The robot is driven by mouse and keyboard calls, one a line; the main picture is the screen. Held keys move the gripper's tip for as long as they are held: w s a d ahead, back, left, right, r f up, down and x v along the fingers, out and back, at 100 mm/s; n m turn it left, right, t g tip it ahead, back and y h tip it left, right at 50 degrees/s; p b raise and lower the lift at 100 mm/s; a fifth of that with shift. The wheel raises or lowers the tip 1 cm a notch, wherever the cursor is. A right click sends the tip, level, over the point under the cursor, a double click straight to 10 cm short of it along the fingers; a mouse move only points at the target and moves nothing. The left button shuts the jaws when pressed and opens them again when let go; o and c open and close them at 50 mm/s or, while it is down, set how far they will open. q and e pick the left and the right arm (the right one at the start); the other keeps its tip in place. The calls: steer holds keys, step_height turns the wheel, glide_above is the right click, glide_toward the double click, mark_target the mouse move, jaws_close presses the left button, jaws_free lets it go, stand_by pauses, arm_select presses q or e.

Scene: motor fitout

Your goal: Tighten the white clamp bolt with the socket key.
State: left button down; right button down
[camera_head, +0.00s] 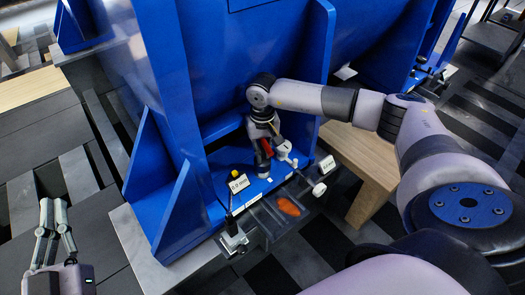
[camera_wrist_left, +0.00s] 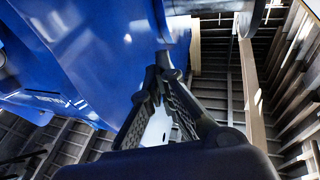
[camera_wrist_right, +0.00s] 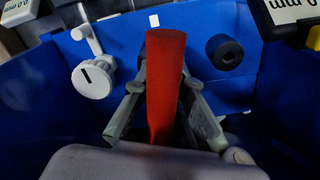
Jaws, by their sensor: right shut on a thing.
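My right gripper (camera_head: 265,150) is low by the blue frame in the head view. Its fingers (camera_wrist_right: 165,95) are shut around an upright red cylindrical handle, the socket key (camera_wrist_right: 165,75), in the right wrist view. The key's lower end is hidden by the gripper. A white round part with a dark slot, perhaps the white clamp bolt (camera_wrist_right: 93,80), sits left of the key, apart from it.
A black round socket (camera_wrist_right: 225,52) is right of the key. Two gauges labelled in mm (camera_head: 238,185) (camera_head: 327,163) stand at the frame's foot. A grey tray (camera_head: 262,222) holds an orange item (camera_head: 288,206). A white knob (camera_head: 319,189) is near the right gauge. Blue walls flank the right gripper.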

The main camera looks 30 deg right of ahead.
arm_select(q)
steer(key=shift+r, duration=0.25)
stand_by(0.3)
steer(key=shift+s+d+r+t+h, duration=0.15)
steer(key=shift+r+t+h, duration=0.2)
steer(key=shift+r, duration=0.25)
arm_select(e)
steer(key=shift+f, duration=0.15)
arm_select(q)
steer(key=shift+s+r+t+b, duration=0.4)
steer(key=shift+r+t, duration=0.25)
steer(key=shift+r, duration=0.1)
arm_select(e)
steer(key=shift+f, duration=0.3)
arm_select(q)
steer(key=shift+s+r+h, duration=0.1)
steer(key=shift+r+h, duration=0.15)
steer(key=shift+r, duration=0.05)
arm_select(e)
steer(key=shift+f, duration=0.1)
arm_select(q)
steer(key=shift+s+r+t, duration=0.2)
steer(key=shift+r+t, duration=0.05)
steer(key=shift+t, duration=0.15)
arm_select(e)
steer(key=shift+f, duration=0.1)
